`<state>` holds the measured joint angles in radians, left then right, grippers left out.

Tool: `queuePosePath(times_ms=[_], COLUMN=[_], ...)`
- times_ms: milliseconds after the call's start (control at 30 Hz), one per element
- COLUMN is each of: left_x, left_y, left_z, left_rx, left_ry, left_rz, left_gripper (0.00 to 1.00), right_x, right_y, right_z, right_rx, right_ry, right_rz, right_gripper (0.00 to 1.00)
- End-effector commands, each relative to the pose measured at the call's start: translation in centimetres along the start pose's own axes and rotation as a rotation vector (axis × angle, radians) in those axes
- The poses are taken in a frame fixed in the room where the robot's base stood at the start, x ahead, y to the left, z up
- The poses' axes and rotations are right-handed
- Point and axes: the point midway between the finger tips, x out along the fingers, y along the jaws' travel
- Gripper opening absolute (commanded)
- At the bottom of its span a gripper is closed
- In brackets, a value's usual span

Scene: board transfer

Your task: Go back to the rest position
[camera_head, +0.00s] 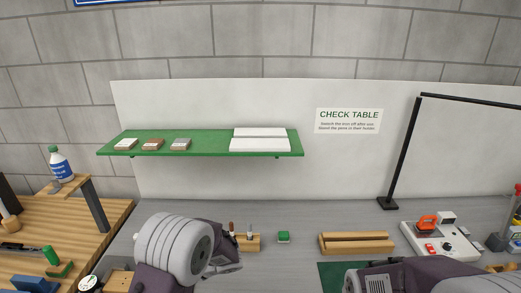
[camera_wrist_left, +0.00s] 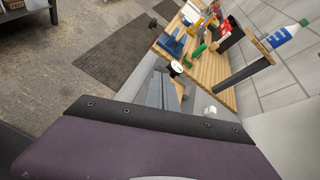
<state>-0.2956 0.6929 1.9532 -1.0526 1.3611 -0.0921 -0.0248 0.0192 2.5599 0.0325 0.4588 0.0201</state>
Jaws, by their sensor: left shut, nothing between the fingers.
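My left gripper (camera_head: 228,266) shows in the head view at the bottom, just right of the large grey joint of my left arm. Its grey fingers are partly hidden by the arm; it is shut and empty, beside a small wooden holder (camera_head: 248,243) on the grey table.
A green shelf (camera_head: 215,152) with white boards and small blocks hangs at the back. A soldering station (camera_head: 440,240) and black frame (camera_head: 402,150) stand right. A wooden side table (camera_head: 105,213) with a bottle (camera_head: 61,166) stands left.

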Motion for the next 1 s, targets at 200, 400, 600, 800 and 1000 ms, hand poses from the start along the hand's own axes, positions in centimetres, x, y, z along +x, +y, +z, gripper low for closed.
queuePosePath(times_ms=[200, 400, 600, 800, 1000], left_x=[-0.7, -6.7, -8.6, -8.6, -8.6], left_y=[11.1, 15.4, 13.9, 13.7, 13.7], left_z=[1.9, -2.6, -5.0, -5.1, -5.1], left_rx=[-0.472, -0.874, -1.061, -1.065, -1.064], left_ry=[0.396, 0.691, 0.791, 0.797, 0.796], left_rz=[0.530, 0.868, 0.955, 0.950, 0.949], left_gripper=[0.00, 0.00, 0.00, 0.00, 0.00], right_x=[0.9, 0.9, 0.9, 0.9, 0.9], right_y=[0.0, 0.0, 0.0, 0.0, 0.0], right_z=[0.1, 0.1, 0.1, 0.1, 0.1], right_rx=[0.000, 0.000, 0.000, 0.000, 0.000], right_ry=[0.000, 0.000, 0.000, 0.000, 0.000], right_rz=[0.000, 0.000, 0.000, 0.000, 0.000], right_gripper=[0.98, 0.98, 0.98, 0.98, 0.98])
